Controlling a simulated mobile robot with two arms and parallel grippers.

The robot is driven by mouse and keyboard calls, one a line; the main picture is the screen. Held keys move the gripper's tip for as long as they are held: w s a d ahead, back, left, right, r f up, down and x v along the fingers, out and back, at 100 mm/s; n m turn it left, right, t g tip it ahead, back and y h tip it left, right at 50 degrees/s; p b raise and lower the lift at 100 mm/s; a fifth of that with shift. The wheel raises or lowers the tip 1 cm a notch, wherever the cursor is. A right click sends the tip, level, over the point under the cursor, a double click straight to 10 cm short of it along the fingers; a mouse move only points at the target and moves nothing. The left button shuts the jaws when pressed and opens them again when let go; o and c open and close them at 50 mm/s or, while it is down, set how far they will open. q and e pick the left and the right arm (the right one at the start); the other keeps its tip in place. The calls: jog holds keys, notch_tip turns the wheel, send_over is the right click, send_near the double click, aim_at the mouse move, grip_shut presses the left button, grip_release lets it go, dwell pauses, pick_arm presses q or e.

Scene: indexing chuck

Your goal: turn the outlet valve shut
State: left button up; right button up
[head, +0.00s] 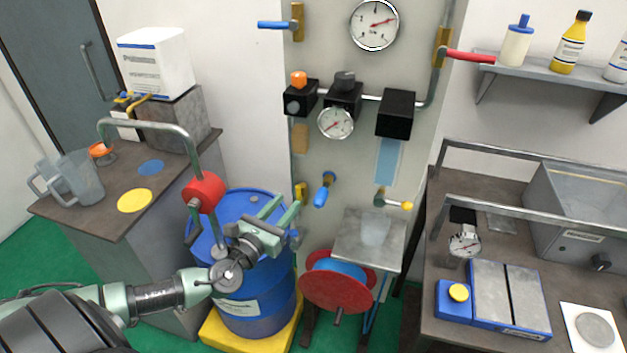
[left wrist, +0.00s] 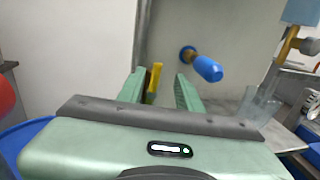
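My left gripper (head: 284,207) is open and empty in front of the panel's lower left, above the blue drum. In the left wrist view its two fingers (left wrist: 161,84) stand apart, and a yellow part (left wrist: 154,78) shows between them, nearer the left finger. That yellow part (head: 300,190) sits at the panel's lower left edge. Right of it is a valve with a blue handle (head: 322,194), also in the left wrist view (left wrist: 207,68). Other valves have a blue lever (head: 273,25), a red lever (head: 470,56) and a yellow knob (head: 406,205). I cannot tell which is the outlet valve. My right gripper is not in view.
A workbench (head: 432,300) fills the right side.

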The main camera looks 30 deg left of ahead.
aim_at(297, 190)
pick_arm(q)
jog(key=shift+w+a+r, duration=0.15)
jog(key=shift+w+a, duration=0.05)
jog(key=shift+w, duration=0.25)
jog(key=w+p, duration=0.1)
jog(key=w, duration=0.5)
jog(key=shift+a, duration=0.1)
jog(key=shift+w+f+p, duration=0.15)
jog(key=shift+f+p, duration=0.05)
jog(key=shift+p, duration=0.1)
grip_shut()
